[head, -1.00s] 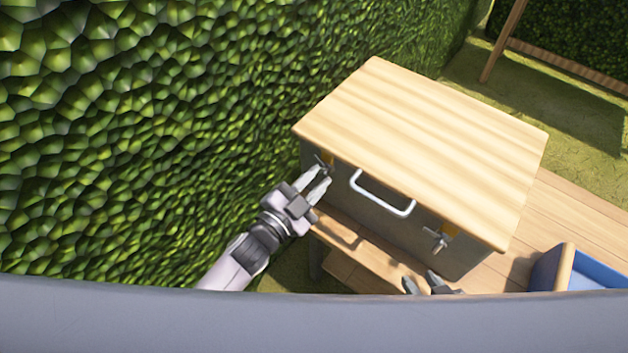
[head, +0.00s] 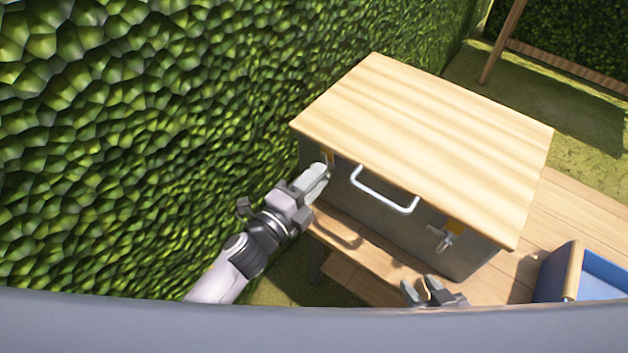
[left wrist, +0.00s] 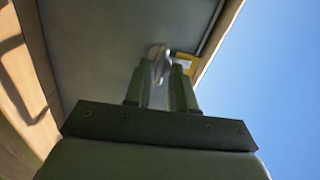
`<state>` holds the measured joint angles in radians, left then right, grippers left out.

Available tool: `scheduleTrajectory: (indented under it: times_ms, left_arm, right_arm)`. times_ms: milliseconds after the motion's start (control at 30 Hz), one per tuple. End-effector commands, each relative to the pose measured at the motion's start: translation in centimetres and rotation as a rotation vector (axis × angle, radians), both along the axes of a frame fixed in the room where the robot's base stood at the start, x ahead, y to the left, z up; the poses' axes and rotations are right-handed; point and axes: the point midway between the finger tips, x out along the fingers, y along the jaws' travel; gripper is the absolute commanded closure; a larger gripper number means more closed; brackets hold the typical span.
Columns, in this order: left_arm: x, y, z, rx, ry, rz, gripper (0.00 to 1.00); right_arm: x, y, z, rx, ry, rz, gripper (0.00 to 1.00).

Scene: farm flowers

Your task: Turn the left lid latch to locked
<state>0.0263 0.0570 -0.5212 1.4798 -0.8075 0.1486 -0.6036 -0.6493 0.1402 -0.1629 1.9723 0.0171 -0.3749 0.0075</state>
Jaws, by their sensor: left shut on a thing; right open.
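The box has a pale wooden lid (head: 425,135) and a grey front (head: 375,215). The left lid latch (left wrist: 159,62) is a metal piece by a yellow plate (left wrist: 185,63) in the left wrist view. My left gripper (head: 322,172) is shut on this latch at the box's left front; its fingers hide most of it in the head view. The right lid latch (head: 444,238) is a metal handle at the front right, with nothing holding it. My right gripper (head: 424,284) is open and empty, in front of the box and below the right latch.
A white bar handle (head: 385,192) sticks out of the front between the latches. A wooden ledge (head: 365,250) runs below the front. A leafy hedge (head: 150,130) stands close on the left. A blue crate (head: 605,275) stands at the right.

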Motion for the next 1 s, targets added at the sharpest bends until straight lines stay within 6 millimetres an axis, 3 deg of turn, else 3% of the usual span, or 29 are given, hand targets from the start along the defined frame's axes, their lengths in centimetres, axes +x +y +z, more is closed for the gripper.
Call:
scheduleTrajectory:
  times_ms: [800, 833, 867, 900, 1000]
  left_arm:
    - [0.06, -0.02, 0.05, 0.096, -0.072, -0.001, 1.0]
    - [0.06, -0.02, 0.04, 0.096, -0.072, 0.0, 0.69]
    - [0.06, -0.02, 0.05, 0.096, -0.072, -0.001, 0.59]
    - [0.06, -0.02, 0.04, 0.096, -0.072, 0.0, 0.53]
    - [0.05, -0.02, 0.02, 0.096, -0.071, 0.0, 0.53]
  right_arm:
    - [0.05, 0.17, -0.41, 0.002, 0.004, 0.004, 0.57]
    - [0.05, 0.16, -0.41, 0.002, 0.004, 0.004, 0.57]
    - [0.06, 0.16, -0.4, 0.002, 0.003, 0.004, 0.57]
    - [0.06, 0.16, -0.4, 0.002, 0.003, 0.004, 0.57]
    - [0.07, 0.15, -0.4, 0.002, 0.003, 0.004, 0.57]
